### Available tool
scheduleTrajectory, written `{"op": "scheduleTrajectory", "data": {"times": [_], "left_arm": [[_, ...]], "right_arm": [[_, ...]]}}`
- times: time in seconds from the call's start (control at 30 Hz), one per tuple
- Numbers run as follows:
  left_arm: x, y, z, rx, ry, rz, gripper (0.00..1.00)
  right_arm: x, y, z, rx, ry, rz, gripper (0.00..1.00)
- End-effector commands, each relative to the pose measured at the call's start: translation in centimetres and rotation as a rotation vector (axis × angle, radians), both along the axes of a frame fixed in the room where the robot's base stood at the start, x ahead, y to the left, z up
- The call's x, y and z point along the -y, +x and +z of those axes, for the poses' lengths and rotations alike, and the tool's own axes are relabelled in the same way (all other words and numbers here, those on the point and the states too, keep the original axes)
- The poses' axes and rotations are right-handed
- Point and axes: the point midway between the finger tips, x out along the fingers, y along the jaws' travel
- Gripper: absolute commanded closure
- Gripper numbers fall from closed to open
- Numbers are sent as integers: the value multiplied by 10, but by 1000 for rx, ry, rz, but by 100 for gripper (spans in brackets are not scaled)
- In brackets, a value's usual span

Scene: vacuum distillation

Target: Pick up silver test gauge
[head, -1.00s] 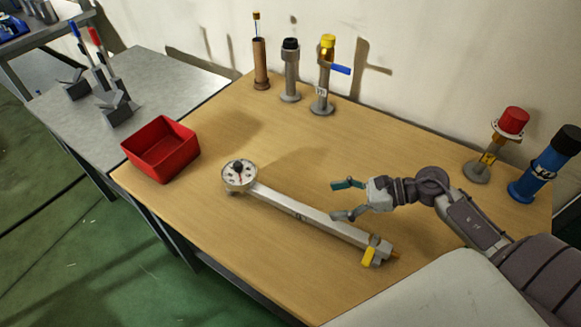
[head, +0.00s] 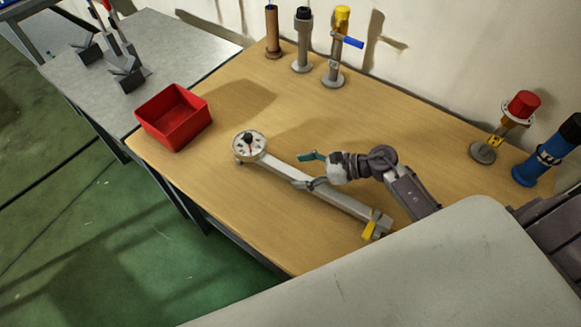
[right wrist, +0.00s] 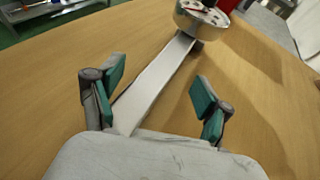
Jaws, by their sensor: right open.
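The silver test gauge lies on the wooden table: a long silver bar (head: 335,197) with a round white dial (head: 250,146) at its upper left end and a yellow-handled fitting (head: 370,229) at its lower right end. My right gripper (head: 307,170) is open and empty over the middle of the bar. In the right wrist view the bar (right wrist: 158,80) runs between the spread teal fingertips of the gripper (right wrist: 158,88), nearer the left finger, with the dial (right wrist: 202,15) beyond. I cannot tell the exact height above the bar. My left gripper is not in view.
A red open box (head: 173,117) stands at the table's left edge. Several upright fittings, one with a blue lever (head: 348,41), stand along the back. A red-topped fitting (head: 522,106) and a blue cylinder (head: 548,155) stand at right. The wood left of the dial is clear.

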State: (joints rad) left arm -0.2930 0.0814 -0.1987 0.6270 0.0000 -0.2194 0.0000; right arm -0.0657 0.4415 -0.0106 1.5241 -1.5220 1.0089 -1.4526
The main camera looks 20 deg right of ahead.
Motion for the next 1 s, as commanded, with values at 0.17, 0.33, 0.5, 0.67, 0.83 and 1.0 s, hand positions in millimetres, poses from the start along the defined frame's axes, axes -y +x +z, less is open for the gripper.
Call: {"op": "scheduleTrajectory", "data": {"times": [0.17, 0.33, 0.5, 0.67, 0.83, 1.0], "left_arm": [[2, -3, 10, -4, -2, 1, 40], [2, -6, 9, -9, -1, 1, 40], [1, -10, 8, -16, -1, 0, 40], [1, -11, 8, -16, 0, 0, 40], [1, -11, 8, -18, -1, 0, 40], [1, -11, 8, -17, -1, -1, 40]], "right_arm": [[-17, 11, -6, 1, 2, 0, 23], [-18, 12, -9, 0, -1, 0, 23], [-18, 12, -9, 0, -1, 0, 34], [-18, 12, -9, 0, -1, 0, 61], [-18, 12, -9, 1, -2, 1, 89], [-18, 11, -10, 0, -2, 3, 100]]}}
